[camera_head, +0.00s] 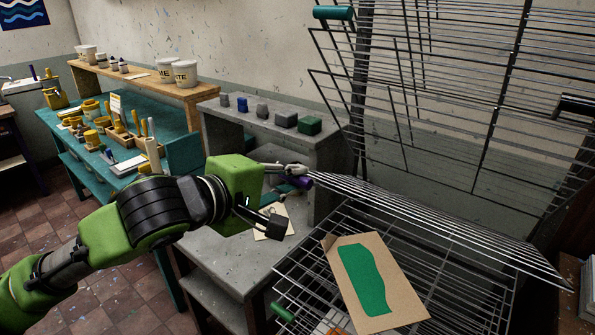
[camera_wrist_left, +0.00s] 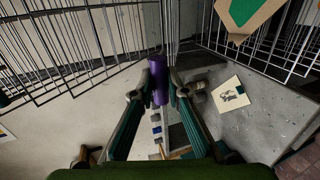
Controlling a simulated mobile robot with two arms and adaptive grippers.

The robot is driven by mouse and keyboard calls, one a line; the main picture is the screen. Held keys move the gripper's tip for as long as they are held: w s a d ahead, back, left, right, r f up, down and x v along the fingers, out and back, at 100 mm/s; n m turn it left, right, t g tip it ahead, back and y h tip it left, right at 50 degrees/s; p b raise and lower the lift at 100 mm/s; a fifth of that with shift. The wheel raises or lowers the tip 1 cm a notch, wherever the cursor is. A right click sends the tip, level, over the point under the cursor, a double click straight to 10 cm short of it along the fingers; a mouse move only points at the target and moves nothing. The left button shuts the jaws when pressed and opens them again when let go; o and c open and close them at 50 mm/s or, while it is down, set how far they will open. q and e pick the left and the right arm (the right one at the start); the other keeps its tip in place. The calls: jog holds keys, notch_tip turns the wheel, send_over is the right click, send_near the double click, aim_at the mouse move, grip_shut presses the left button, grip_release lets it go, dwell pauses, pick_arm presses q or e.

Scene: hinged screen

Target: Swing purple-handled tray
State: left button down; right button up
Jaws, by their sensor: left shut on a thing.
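The purple-handled tray (camera_head: 435,214) is a wire rack seen at a low angle, tilted above a lower rack in the head view. Its purple handle (camera_head: 305,182) is at its left end, partly hidden by my fingers. My left gripper (camera_head: 292,174) is shut on this handle. In the left wrist view the purple handle (camera_wrist_left: 158,82) stands between the two fingertips of my left gripper (camera_wrist_left: 157,92), with wire bars behind it. My right gripper is not in view.
A lower wire rack (camera_head: 288,262) with a green handle (camera_head: 283,312) bears a brown sheet with a green shape (camera_head: 368,280). Raised racks with a teal handle (camera_head: 334,12) stand above. A grey bench (camera_head: 225,262) with a shelf of small blocks is behind my arm.

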pick_arm(q)
jog(key=f+b, duration=0.1)
jog(key=s+a+f, duration=0.1)
jog(key=f, duration=0.1)
jog(key=f+b, duration=0.1)
jog(key=f, duration=0.1)
jog(key=shift+s+a+b, duration=0.2)
jog(key=shift+s+b, duration=0.1)
jog(key=shift+s, duration=0.1)
jog(key=c, duration=1.9)
grip_release()
jog(key=shift+r, duration=0.15)
